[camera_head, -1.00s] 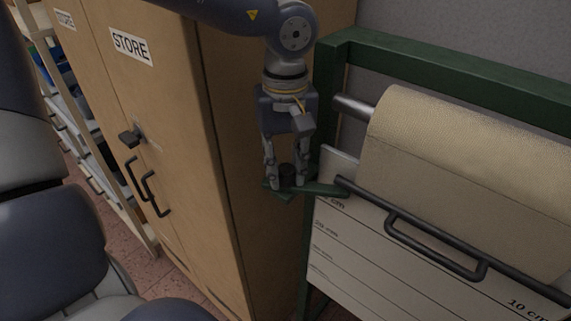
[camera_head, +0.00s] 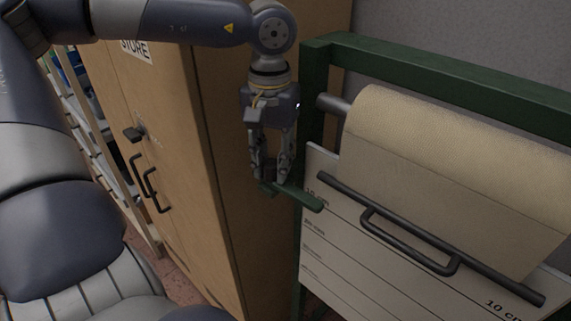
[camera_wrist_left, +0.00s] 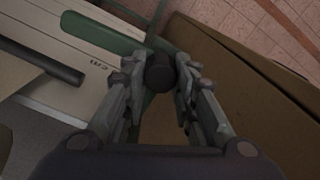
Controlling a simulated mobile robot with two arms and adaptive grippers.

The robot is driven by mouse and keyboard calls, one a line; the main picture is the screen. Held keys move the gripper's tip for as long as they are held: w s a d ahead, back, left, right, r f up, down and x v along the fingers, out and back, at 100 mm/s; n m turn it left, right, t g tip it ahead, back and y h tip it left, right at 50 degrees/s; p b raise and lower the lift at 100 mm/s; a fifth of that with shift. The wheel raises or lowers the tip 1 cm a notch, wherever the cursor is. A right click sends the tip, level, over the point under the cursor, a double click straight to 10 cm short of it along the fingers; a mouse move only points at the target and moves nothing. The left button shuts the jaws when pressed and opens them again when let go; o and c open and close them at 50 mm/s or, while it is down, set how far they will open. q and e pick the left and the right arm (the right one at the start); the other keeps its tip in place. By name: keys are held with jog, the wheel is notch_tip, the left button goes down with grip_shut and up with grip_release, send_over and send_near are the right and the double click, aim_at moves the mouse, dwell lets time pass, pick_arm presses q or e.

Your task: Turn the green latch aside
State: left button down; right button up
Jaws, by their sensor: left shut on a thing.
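The green latch (camera_head: 301,197) is a flat bar by the frame's left post, slanting down to the right. Its free end lies below the left end of the dark rod (camera_head: 420,236) and appears apart from it. My left gripper (camera_head: 270,174) points down and is shut on the latch's black knob. In the left wrist view the knob (camera_wrist_left: 160,73) sits between the fingertips, and the latch (camera_wrist_left: 101,33) runs off to the upper left. Part of the latch around the knob is hidden by the fingers. My right gripper is not in view.
The green frame (camera_head: 440,72) carries a beige roll (camera_head: 450,150) above a white marked board (camera_head: 345,243). The dark rod has a handle (camera_head: 405,250). A wooden cabinet (camera_head: 190,130) with dark handles stands close to the left of my gripper.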

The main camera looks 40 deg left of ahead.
pick_arm(q)
jog(key=shift+m, duration=1)
jog(key=m, duration=0.2)
jog(key=shift+d+m+b, duration=0.1)
jog(key=shift+m+b, duration=0.2)
jog(key=shift+m, duration=0.9)
jog(key=shift+d+m, duration=0.1)
jog(key=shift+m, duration=1.4)
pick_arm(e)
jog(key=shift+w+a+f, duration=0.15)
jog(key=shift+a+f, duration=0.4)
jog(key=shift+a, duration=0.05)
pick_arm(q)
jog(key=shift+r, duration=0.1)
jog(key=c, duration=1.3)
grip_release()
jog(key=shift+c, duration=0.2)
jog(key=shift+o, duration=0.2)
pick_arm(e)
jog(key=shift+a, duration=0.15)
